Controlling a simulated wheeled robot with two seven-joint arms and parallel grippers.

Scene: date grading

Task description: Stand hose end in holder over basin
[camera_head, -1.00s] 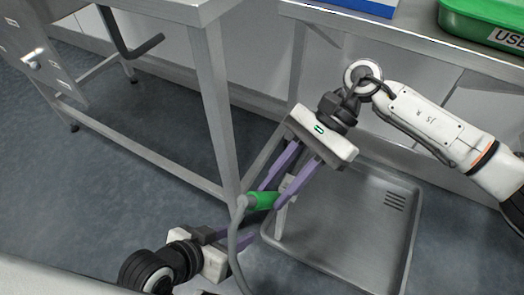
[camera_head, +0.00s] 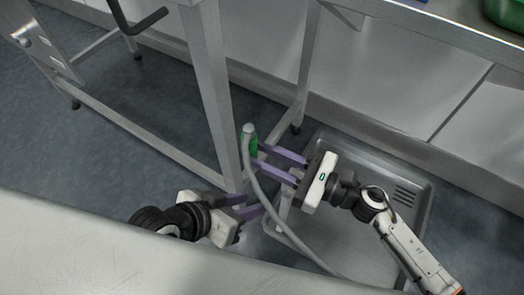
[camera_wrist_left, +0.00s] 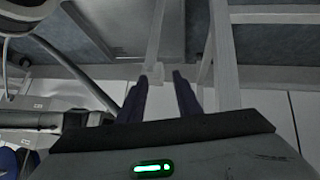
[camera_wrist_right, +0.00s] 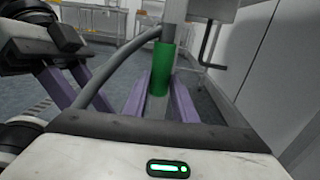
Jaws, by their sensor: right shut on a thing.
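The hose end has a green sleeve (camera_head: 250,143) and stands roughly upright, with the grey hose (camera_head: 268,197) bending over from its top. My right gripper (camera_head: 256,158) is shut on it. The right wrist view shows the green sleeve (camera_wrist_right: 162,70) between the fingertips, with a pale part below it. The grey basin (camera_head: 427,215) lies on the floor under my right arm. A pale upright piece (camera_head: 284,208) at the basin's left edge may be the holder; I cannot tell. My left gripper (camera_head: 250,206) is low by the basin's left side, its fingers apart and empty.
A metal table leg (camera_head: 215,100) stands just left of the hose end. Another leg (camera_head: 306,65) rises behind it, by the basin's far corner. A steel counter (camera_head: 440,30) runs along the back right.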

